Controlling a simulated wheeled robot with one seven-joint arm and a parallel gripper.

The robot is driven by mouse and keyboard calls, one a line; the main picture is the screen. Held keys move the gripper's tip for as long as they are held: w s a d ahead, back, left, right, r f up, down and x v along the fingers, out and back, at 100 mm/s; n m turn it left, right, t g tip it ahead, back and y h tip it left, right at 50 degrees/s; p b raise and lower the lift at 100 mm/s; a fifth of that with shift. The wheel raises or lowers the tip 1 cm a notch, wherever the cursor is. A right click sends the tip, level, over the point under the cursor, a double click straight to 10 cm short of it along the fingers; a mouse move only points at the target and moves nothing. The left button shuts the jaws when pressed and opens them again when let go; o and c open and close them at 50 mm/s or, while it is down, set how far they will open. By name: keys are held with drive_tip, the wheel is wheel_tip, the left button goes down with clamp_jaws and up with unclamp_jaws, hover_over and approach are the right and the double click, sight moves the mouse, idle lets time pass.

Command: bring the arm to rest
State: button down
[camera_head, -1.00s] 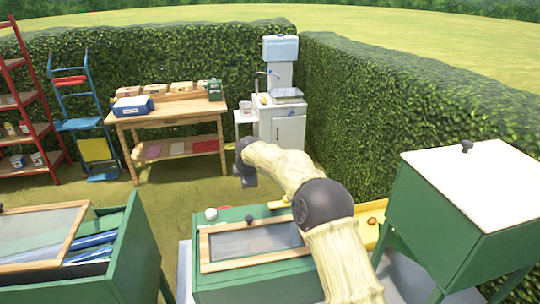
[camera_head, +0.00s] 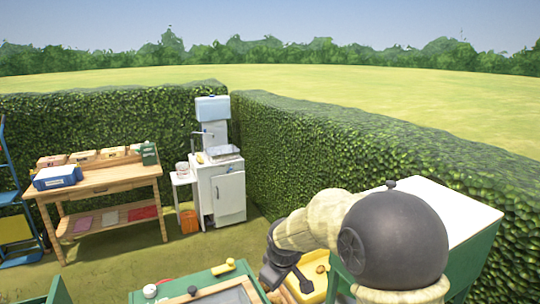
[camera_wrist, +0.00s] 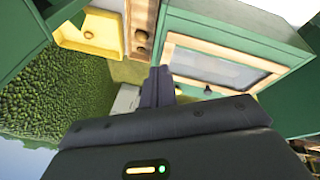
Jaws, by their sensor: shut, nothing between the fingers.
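My arm rises at the lower right of the head view, with its cream sleeve and dark joints in front of the green cabinet. My gripper (camera_wrist: 158,84) shows in the wrist view with its two dark fingers together and nothing between them. In the head view the dark end of my arm (camera_head: 283,268) hangs beside the green box and the yellow tray; its fingertips cannot be made out there. The gripper appears apart from these things.
The green box (camera_head: 190,285) with a framed glass lid is at the bottom. The yellow tray (camera_head: 315,272) is right of it. A white-topped green cabinet (camera_head: 460,215) stands close behind my arm. A wooden table (camera_head: 110,182) and sink unit (camera_head: 222,190) stand farther back by the hedge.

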drive_tip(key=s+d+f+m, duration=0.1)
drive_tip(key=s+d+m, duration=0.4)
drive_tip(key=s, duration=0.5)
drive_tip(key=s+d+f+m+g, duration=0.1)
drive_tip(key=s+d+m, duration=0.4)
drive_tip(key=s+d, duration=0.3)
drive_tip(key=shift+s+d+f+h, duration=0.15)
drive_tip(key=shift+s+f+h, duration=0.15)
drive_tip(key=shift+s, duration=0.85)
